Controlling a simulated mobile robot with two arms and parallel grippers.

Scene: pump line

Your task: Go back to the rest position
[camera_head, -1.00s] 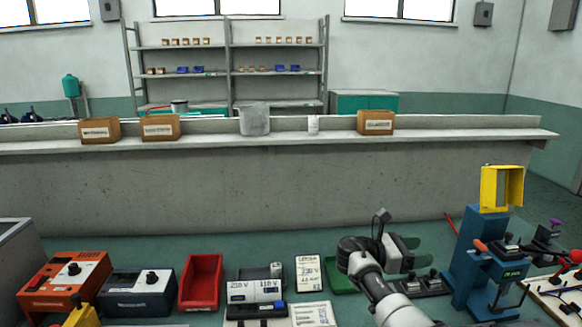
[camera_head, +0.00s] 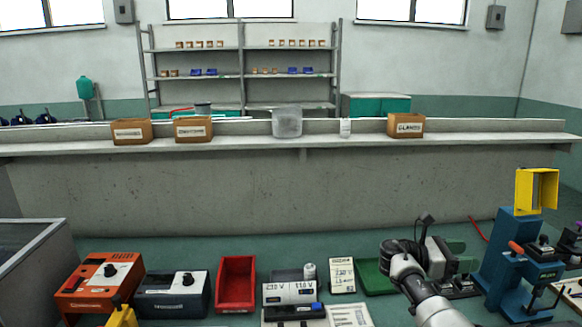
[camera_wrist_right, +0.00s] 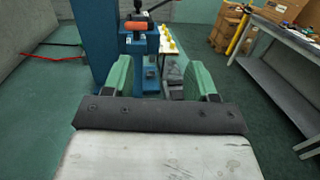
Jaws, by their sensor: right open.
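My right gripper (camera_head: 456,262) is at the lower right of the head view, above the bench near a green tray and left of the blue press. In the right wrist view my right gripper (camera_wrist_right: 162,80) shows two green fingers set wide apart, with nothing between them. The blue press (camera_head: 508,262) with a yellow guard (camera_head: 537,190) stands to its right in the head view. The blue press also shows ahead of the fingers in the wrist view (camera_wrist_right: 92,45). My left gripper is not in view.
An orange box (camera_head: 98,283), a dark grey box (camera_head: 171,294), a red bin (camera_head: 236,284), a 110 V device (camera_head: 291,293) and a green tray (camera_head: 375,280) line the front bench. A concrete counter (camera_head: 250,190) with labelled boxes stands behind. The air above the bench is clear.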

